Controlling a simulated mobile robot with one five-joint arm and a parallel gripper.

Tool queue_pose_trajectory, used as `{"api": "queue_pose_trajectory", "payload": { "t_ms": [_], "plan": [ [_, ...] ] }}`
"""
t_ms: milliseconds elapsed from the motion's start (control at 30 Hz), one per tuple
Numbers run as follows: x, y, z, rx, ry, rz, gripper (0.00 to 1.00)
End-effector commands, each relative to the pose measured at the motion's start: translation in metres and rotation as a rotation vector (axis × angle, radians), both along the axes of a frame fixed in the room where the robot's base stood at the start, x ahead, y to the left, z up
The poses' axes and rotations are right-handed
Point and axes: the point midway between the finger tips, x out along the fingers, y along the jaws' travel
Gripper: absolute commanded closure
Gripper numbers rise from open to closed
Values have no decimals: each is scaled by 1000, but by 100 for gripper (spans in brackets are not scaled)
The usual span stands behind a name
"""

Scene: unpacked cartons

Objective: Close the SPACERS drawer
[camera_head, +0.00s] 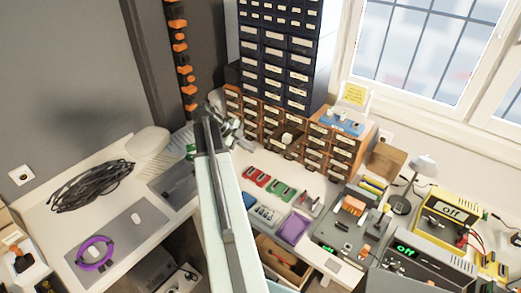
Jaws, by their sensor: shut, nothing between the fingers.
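A row of small wooden drawer units (315,146) stands along the back of the bench, with pale labels too small to read. One drawer (283,144) near the middle appears pulled out, with a pale item at it. I cannot read which drawer is SPACERS. My arm reaches up from the bottom middle. My gripper (236,126), grey and partly hidden behind my arm, is at the left part of the wooden drawers, to the left of the pulled-out drawer. It looks shut and empty. I cannot tell whether it touches a drawer front.
A tall dark drawer cabinet (277,45) rises behind. Red and green trays (270,182) and a purple tray (293,228) lie on the bench in front. A lamp (424,166) and yellow meters (447,220) stand at right. Black cable (90,187) lies at left.

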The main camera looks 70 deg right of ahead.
Motion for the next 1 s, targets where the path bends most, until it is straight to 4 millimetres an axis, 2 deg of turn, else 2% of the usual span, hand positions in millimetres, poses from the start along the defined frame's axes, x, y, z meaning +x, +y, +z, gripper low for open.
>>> {"api": "queue_pose_trajectory", "payload": {
  "t_ms": [33,100,433,467,500,633,1000],
  "plan": [
    [-5,-3,-14,0,0,-2,100],
    [-12,-8,-27,1,0,-2,100],
    [-49,-36,-81,2,0,0,100],
    [-48,-44,-68,1,0,0,100],
    [-50,-51,-65,1,0,0,100],
    [-54,-66,-62,2,0,0,100],
    [-57,-72,-61,3,0,1,100]
  ]
}}
